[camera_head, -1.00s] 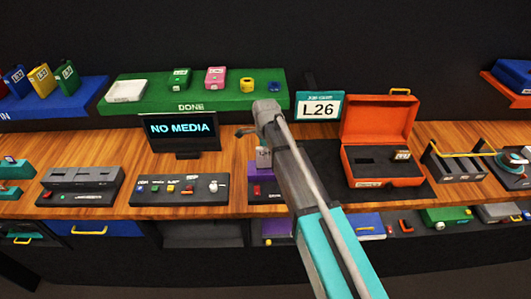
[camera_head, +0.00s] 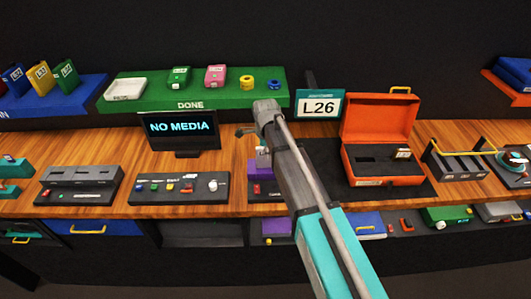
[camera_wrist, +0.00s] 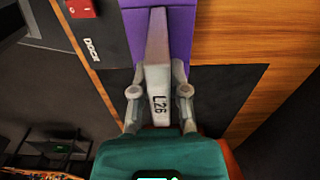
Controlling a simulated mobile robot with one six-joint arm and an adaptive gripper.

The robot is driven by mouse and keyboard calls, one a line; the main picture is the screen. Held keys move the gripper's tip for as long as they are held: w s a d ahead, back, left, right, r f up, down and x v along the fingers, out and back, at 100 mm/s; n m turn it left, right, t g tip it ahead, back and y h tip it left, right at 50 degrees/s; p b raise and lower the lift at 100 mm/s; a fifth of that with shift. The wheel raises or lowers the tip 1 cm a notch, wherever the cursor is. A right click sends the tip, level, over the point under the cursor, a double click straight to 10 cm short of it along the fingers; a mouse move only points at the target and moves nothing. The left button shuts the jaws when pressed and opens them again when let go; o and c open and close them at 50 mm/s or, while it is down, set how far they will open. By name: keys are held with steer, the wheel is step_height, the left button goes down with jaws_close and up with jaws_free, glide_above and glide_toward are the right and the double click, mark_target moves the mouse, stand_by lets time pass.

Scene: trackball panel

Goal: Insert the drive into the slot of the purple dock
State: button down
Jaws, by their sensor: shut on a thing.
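The drive (camera_wrist: 160,75) is a pale grey block labelled L26. In the wrist view my gripper (camera_wrist: 159,92) is shut on it, with one finger on each side. The drive's far end overlaps the purple dock (camera_wrist: 117,20) in the picture; I cannot tell whether it is in the slot, which is hidden. In the head view the purple dock (camera_head: 263,157) stands on the bench on a dark base with a red switch, partly behind my arm. My fingers and the drive are not clearly visible there.
A screen (camera_head: 181,128) reads NO MEDIA, and a sign (camera_head: 319,108) reads L26. An open orange case (camera_head: 384,180) stands right of the dock. A control panel (camera_head: 180,189) lies to its left. A green DONE shelf (camera_head: 140,105) is behind.

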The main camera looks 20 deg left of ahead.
mark_target(266, 166)
steer(key=shift+f+b, duration=2.05)
steer(key=shift+f, duration=0.05)
stand_by(1.8)
steer(key=c, duration=0.5)
jaws_free()
steer(key=shift+c, duration=0.2)
steer(key=shift+r, duration=0.2)
steer(key=shift+r+p, duration=5.4)
steer(key=shift+p, duration=0.15)
